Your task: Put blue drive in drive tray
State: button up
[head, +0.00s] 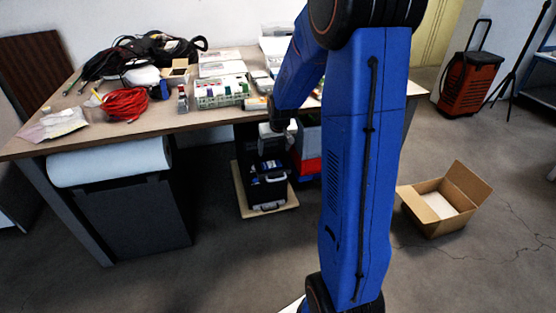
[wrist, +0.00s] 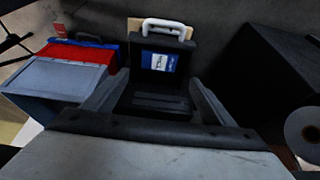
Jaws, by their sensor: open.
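A small upright blue object (head: 165,89), which may be the blue drive, stands on the table beside a small box, in the head view. A white and green rack-like tray (head: 221,97), which may be the drive tray, sits on the table to its right with small items in it. My gripper (wrist: 155,100) is open and empty in the wrist view, its two fingers apart. It points down at an open black case (wrist: 160,103) under the table. In the head view the gripper end (head: 277,128) is low by the table's front edge and partly unclear.
The black case in the head view (head: 268,192) stands on a board on the floor. Red and blue bins (wrist: 75,54) stand beside it. On the table are red cable (head: 124,104), black cables (head: 140,52) and a small red-and-white item (head: 183,104). An open cardboard box (head: 433,212) is on the floor.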

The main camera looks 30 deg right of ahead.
jog(key=s+a+r+n, duration=0.2)
jog(key=s+a+r, duration=0.9)
jog(key=s+r, duration=0.4)
jog(key=s+a+r, duration=0.1)
jog(key=s+a, duration=0.2)
jog(key=s, duration=0.7)
jog(key=s+a+r+n+y, duration=0.1)
jog(key=s+a, duration=0.2)
jog(key=s, duration=0.7)
jog(key=shift+s+t, duration=0.15)
jog(key=shift+t, duration=0.15)
